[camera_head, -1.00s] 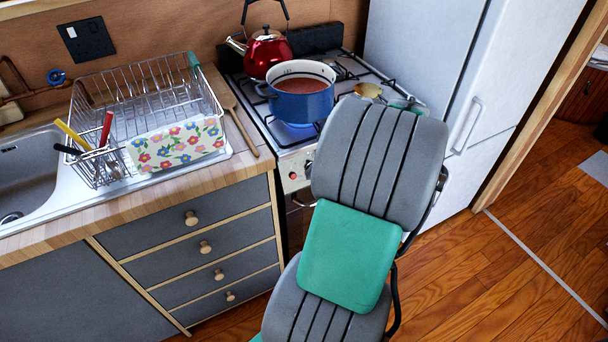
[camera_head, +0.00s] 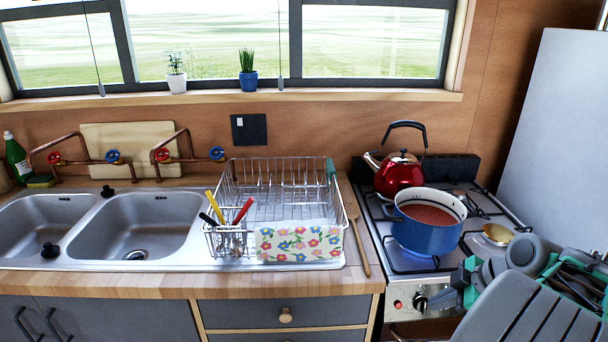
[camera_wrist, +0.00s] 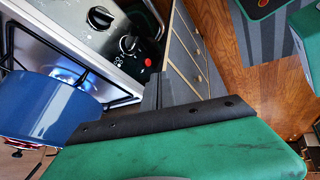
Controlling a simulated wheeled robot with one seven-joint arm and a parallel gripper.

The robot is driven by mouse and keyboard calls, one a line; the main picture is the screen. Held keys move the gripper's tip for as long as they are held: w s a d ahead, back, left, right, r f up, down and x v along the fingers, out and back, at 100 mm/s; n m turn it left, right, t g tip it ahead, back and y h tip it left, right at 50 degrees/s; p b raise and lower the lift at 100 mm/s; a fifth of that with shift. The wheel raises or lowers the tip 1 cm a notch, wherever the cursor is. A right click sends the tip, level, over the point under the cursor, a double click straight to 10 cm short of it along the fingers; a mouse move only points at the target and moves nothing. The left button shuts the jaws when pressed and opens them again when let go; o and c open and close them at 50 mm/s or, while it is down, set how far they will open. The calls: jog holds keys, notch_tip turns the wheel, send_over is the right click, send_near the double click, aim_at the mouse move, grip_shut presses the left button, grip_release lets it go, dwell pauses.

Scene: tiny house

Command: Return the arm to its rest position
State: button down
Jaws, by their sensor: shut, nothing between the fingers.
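My arm, grey with green parts, is folded at the lower right of the head view. Its end, my gripper (camera_head: 455,290), is near the front right of the stove (camera_head: 460,270) and partly hidden by my own links. In the wrist view my gripper (camera_wrist: 160,122) shows as a green part with a black strip across the lower half. It is shut, and no object shows in it. In that view the blue pot (camera_wrist: 45,108) and the stove's control knobs (camera_wrist: 115,30) are close beyond it.
A blue pot of red-brown food (camera_head: 428,222), a red kettle (camera_head: 398,175) and a gold-coloured ladle or lid (camera_head: 497,234) are on the stove. A dish rack (camera_head: 285,190) with a flowered cloth (camera_head: 298,243) stands left, beside a wooden spoon (camera_head: 357,235) and double sink (camera_head: 140,222). The fridge (camera_head: 565,130) is at right.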

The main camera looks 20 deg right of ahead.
jog(key=s+a+f+m+g+h+p, duration=0.15)
jog(key=s+f+m, duration=0.3)
jog(key=m, duration=0.55)
jog(key=s+a+f+m+g+b, duration=0.1)
jog(key=s+f+m+g, duration=0.2)
jog(key=s+m, duration=0.55)
jog(key=w+a+r+n+p, duration=0.2)
jog(key=w+a+r, duration=0.2)
jog(key=a, duration=0.5)
jog(key=w+a+r+n+t+h+p, duration=0.1)
jog(key=w+a+r+n+p, duration=0.1)
jog(key=w+a+r, duration=0.3)
jog(key=w+a+r+n+t+p, duration=0.1)
jog(key=w+a+r+n, duration=0.3)
jog(key=a, duration=0.9)
jog(key=shift+w+r+p, duration=0.15)
jog(key=shift+r+p, duration=0.05)
jog(key=shift+p, duration=0.55)
